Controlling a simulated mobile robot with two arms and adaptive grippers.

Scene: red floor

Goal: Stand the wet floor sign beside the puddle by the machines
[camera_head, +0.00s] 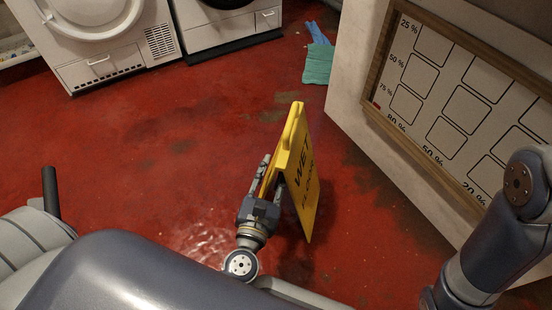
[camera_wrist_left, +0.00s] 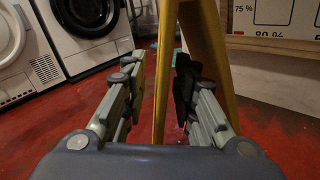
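The yellow wet floor sign (camera_head: 302,165) is upright on the red floor in the middle of the head view, seen partly edge-on. Its lettered face is toward the right. My left gripper (camera_head: 268,180) is at its left side. In the left wrist view, one yellow leg of the sign (camera_wrist_left: 163,65) lies between the fingers of my left gripper (camera_wrist_left: 160,90), with a small gap at the left finger. The other leg is behind the right finger. Dark patches and a shiny patch (camera_head: 205,240) mark the floor; I cannot tell which is the puddle. My right gripper is out of view.
Two white front-loading machines (camera_head: 110,65) stand at the back left. A pale box-like block with a framed chart board (camera_head: 440,85) stands on the right, close to the sign. A teal cloth (camera_head: 318,64) and blue item lie near its far corner. Floor between sign and machines is clear.

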